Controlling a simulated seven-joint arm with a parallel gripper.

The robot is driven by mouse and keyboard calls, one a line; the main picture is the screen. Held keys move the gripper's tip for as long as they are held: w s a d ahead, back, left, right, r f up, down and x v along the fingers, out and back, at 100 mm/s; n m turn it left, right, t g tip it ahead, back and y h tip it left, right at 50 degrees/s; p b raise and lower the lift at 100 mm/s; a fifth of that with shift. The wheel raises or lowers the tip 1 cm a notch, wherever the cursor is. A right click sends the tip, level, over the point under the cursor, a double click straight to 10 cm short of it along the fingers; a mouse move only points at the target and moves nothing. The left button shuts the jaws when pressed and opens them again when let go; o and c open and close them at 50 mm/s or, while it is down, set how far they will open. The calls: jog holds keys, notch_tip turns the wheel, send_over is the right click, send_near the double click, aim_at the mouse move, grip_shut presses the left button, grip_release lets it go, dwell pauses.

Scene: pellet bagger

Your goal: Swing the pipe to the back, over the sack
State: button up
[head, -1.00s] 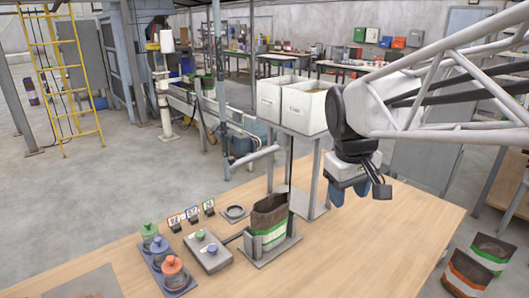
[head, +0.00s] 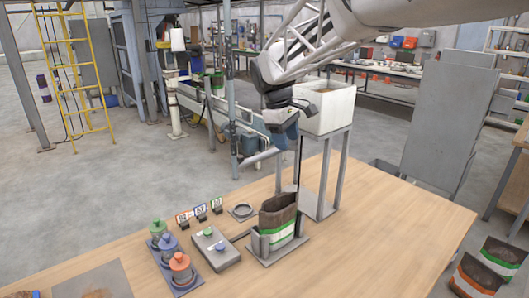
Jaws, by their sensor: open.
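The sack (head: 278,222) is brown with a white and green band and stands open-topped in a grey holder (head: 288,247) on the table.
A white bin (head: 326,112) stands on a grey stand (head: 325,185) right of my gripper. A control box (head: 213,250) and several coloured-knob jars (head: 170,255) stand left of the sack. The table's right side (head: 400,210) is clear. Two more sacks (head: 490,265) are at lower right.

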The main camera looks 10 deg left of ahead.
jog(key=w+a+f+n+h, duration=0.1)
jog(key=w+a+f+n, duration=0.15)
jog(key=w+a, duration=0.6)
jog(key=n+h, duration=0.1)
jog(key=n, duration=0.2)
send_near(240, 156)
jog(key=shift+w+d+f, duration=0.2)
jog(key=shift+d+f, duration=0.1)
jog(key=shift+f, duration=0.35)
jog(key=shift+f, duration=0.1)
jog(key=shift+x, duration=3.85)
jog(key=shift+s, duration=0.15)
grip_shut()
